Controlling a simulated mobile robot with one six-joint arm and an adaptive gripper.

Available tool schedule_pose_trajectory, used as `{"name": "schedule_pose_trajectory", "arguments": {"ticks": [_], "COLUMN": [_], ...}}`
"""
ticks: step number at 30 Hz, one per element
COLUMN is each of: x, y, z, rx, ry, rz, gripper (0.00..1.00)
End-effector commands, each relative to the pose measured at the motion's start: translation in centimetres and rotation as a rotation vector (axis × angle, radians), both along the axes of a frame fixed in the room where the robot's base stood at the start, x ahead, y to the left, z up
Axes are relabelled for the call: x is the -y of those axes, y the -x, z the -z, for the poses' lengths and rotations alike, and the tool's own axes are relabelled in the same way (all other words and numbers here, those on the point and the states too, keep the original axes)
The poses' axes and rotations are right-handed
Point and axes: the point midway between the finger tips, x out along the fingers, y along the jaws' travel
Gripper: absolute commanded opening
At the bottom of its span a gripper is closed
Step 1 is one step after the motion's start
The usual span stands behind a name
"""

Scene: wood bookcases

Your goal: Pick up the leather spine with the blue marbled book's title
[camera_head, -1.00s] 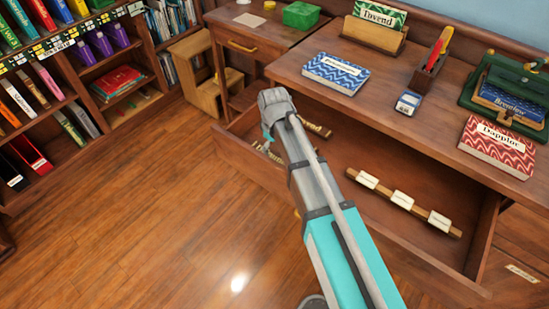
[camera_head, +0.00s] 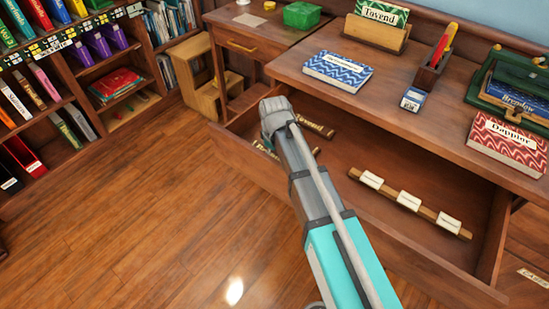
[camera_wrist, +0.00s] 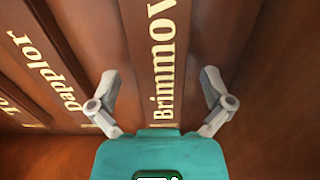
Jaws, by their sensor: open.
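A blue marbled book (camera_head: 338,72) lies on the desk; its label is too small to read. A second blue marbled book (camera_head: 520,98), labelled like "Brendow", is in the green press at right. Several brown leather spines lie in the open drawer (camera_head: 482,262). The wrist view shows a spine lettered "Brimmov…" (camera_wrist: 163,60), its far end cut off, and a "Dapplor" spine (camera_wrist: 55,85) to its left. My gripper (camera_wrist: 160,88) is open and empty, its fingers on either side of the "Brimmov…" spine. Whether they touch anything is unclear.
A wooden strip with three white labels (camera_head: 408,201) lies in the drawer's right part. A red marbled "Dapplor" book (camera_head: 507,146) and a green "Tovend" book (camera_head: 386,14) are on the desk. A bookcase (camera_head: 75,62) stands at left. The floor (camera_head: 130,220) is clear.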

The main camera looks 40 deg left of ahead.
Motion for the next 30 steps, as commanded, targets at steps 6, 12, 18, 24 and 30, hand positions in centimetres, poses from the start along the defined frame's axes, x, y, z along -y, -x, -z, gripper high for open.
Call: {"name": "schedule_pose_trajectory", "arguments": {"ticks": [6,12,18,24,30], "x": [0.00,0.00,0.00,0.00,0.00], "y": [0.01,0.01,0.00,0.01,0.01], "z": [-0.01,-0.01,-0.01,-0.01,-0.02], "rx": [0.000,0.000,0.000,0.000,0.000], "ry": [0.000,0.000,0.000,0.000,0.000], "rz": [0.000,0.000,0.000,0.000,0.000], "gripper": [1.00,0.91,0.54,0.26,0.26]}}
